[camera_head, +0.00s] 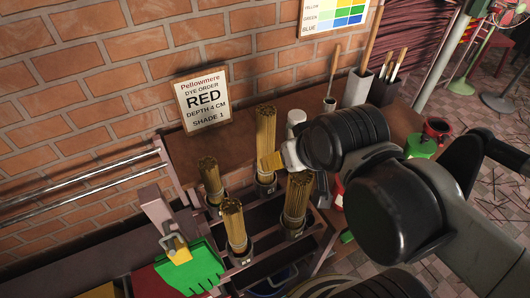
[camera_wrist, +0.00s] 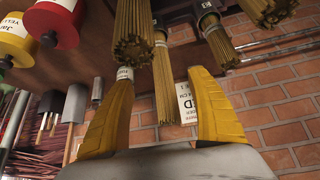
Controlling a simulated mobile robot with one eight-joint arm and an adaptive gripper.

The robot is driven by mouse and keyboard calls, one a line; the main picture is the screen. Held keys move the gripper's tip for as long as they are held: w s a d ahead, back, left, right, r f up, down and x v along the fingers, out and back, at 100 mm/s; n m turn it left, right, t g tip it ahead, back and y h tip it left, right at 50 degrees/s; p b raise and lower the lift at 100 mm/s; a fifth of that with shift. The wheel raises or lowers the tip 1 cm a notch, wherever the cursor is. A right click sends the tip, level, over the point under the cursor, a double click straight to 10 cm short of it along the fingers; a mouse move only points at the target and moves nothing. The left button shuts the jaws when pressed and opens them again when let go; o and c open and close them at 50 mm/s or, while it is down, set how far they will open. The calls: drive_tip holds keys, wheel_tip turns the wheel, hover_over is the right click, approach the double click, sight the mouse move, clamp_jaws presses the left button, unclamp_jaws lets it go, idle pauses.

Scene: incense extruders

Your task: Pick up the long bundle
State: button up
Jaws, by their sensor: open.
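The long bundle (camera_head: 265,130) of thin tan sticks stands upright in a dark labelled holder at the back of the rack and rises above the other bundles. In the wrist view, which is upside down, the long bundle (camera_wrist: 165,88) appears between the yellow fingers of my gripper (camera_wrist: 162,74), farther away than they are. In the head view my gripper (camera_head: 272,162) overlaps the bundle's lower part; one yellow finger shows and the other is hidden. My gripper is open and empty. I cannot tell whether a finger touches the bundle.
Shorter bundles stand to the right (camera_head: 297,195), front (camera_head: 233,225) and left (camera_head: 210,178). The right one (camera_wrist: 132,35) looks close to a finger. A "RED" sign (camera_head: 203,100) leans against the brick wall. Green gloves (camera_head: 190,270) hang at the left front.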

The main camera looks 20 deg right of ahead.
drive_tip(key=shift+o, duration=0.5)
wheel_tip(320, 180, up, 9)
drive_tip(key=m+g+p, duration=0.3)
drive_tip(key=g+p, duration=0.3)
drive_tip(key=p, duration=1.1)
hover_over(266, 112)
drive_tip(key=s, duration=0.1)
drive_tip(key=shift+a+f, duration=0.15)
drive_tip(key=shift+a, duration=0.05)
drive_tip(key=f, duration=0.2)
drive_tip(key=f+b, duration=0.1)
drive_tip(key=f, duration=0.1)
drive_tip(key=f+b, duration=0.1)
drive_tip(key=f, duration=0.1)
drive_tip(key=shift+w+d, duration=0.1)
drive_tip(key=shift+w, duration=0.3)
drive_tip(key=f+b, duration=0.1)
drive_tip(key=f, duration=0.1)
drive_tip(key=w+f+b, duration=0.1)
drive_tip(key=f, duration=0.2)
drive_tip(key=shift+d, duration=0.2)
drive_tip(key=c, duration=1.5)
